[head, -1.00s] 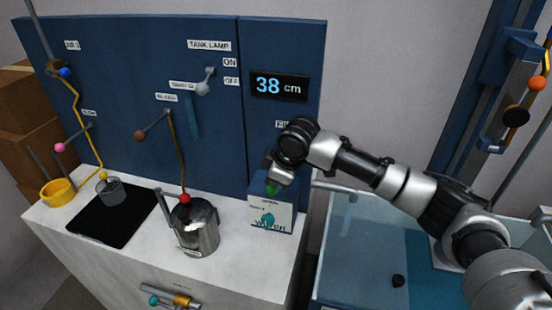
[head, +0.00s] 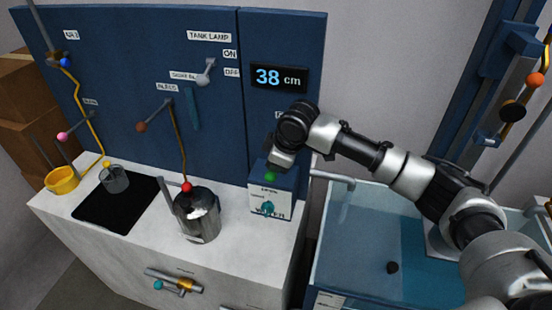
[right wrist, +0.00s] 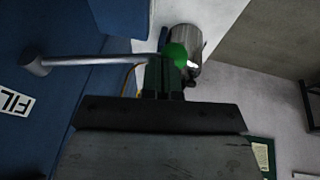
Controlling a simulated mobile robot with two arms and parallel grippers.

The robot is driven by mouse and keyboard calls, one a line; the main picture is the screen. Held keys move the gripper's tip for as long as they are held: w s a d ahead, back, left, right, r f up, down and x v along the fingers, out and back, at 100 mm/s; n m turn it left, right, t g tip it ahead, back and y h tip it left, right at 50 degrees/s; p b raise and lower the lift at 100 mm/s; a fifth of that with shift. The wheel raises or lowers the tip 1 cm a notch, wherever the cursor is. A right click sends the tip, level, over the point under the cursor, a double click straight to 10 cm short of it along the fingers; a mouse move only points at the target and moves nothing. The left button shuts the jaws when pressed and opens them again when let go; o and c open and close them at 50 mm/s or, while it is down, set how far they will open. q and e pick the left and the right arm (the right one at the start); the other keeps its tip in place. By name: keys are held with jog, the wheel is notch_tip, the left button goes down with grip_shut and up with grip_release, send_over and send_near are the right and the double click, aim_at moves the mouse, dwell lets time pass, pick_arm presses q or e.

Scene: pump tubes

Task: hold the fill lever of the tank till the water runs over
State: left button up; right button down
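The fill lever is a grey rod (right wrist: 95,60) with a green ball knob (right wrist: 175,54); in the head view the knob (head: 270,177) shows just below my right gripper (head: 280,165). In the right wrist view the right gripper's fingers (right wrist: 165,78) are close together, right at the knob and across the rod's end. I cannot tell whether they touch it. The clear-walled tank (head: 345,225) stands at the right, partly hidden by my right arm. The display (head: 279,79) reads 38 cm. No overflow is visible. My left gripper is out of view.
A metal pot (head: 197,218), a black mat (head: 112,215) with a clear cup (head: 115,180), and a yellow cup (head: 62,180) stand on the white counter (head: 235,240). A white and blue box (head: 285,205) with a teal knob sits below the gripper. Several other levers are on the blue panel.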

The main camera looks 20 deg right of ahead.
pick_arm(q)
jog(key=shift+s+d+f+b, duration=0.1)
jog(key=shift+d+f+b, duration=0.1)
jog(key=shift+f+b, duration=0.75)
pick_arm(e)
jog(key=v, duration=1.2)
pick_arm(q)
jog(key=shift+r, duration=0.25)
pick_arm(e)
jog(key=shift+a, duration=0.15)
